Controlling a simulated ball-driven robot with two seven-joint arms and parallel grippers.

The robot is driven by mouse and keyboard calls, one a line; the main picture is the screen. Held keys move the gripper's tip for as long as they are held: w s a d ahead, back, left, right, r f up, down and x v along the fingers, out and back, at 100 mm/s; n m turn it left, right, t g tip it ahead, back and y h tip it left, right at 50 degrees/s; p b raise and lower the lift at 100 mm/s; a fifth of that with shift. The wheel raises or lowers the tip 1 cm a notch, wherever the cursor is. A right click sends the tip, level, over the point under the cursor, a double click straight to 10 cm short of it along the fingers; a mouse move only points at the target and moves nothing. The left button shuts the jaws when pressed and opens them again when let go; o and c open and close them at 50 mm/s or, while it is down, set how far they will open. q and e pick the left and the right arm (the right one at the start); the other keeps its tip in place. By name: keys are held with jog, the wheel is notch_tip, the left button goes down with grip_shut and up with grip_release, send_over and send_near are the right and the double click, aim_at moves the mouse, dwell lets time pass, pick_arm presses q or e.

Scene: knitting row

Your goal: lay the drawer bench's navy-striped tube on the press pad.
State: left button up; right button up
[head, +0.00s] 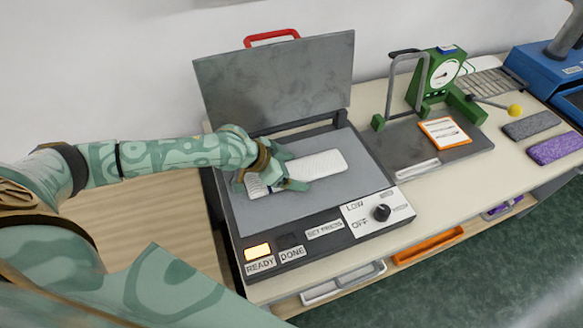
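The navy-striped tube (322,165) is a flat white knitted piece with dark stripes near its left end. It lies lengthwise over the grey press pad (345,190), and I cannot tell whether it rests fully on it. My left gripper (291,170) is over the tube's left part, one finger along each long side, seemingly touching it. The gripper hides some of the tube. The press lid (275,85) with its red handle (271,36) stands open behind the pad. My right gripper is not in view.
The press front has a lit READY lamp (257,251) and a black knob (381,212). To the right stand a green gauge device (440,75), a grey folded piece (531,124) and a purple one (556,148). Orange (428,246) and white (343,283) trays sit below the bench edge.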

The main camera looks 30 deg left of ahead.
pick_arm(q)
jog(key=shift+a+r, duration=0.1)
jog(key=shift+r, duration=0.2)
jog(key=p+v, duration=0.2)
jog(key=v, duration=0.9)
jog(key=shift+s+a+r+p, duration=0.15)
jog(key=shift+s+r+p, duration=0.15)
jog(key=shift+p, duration=0.1)
jog(key=shift+f, duration=0.1)
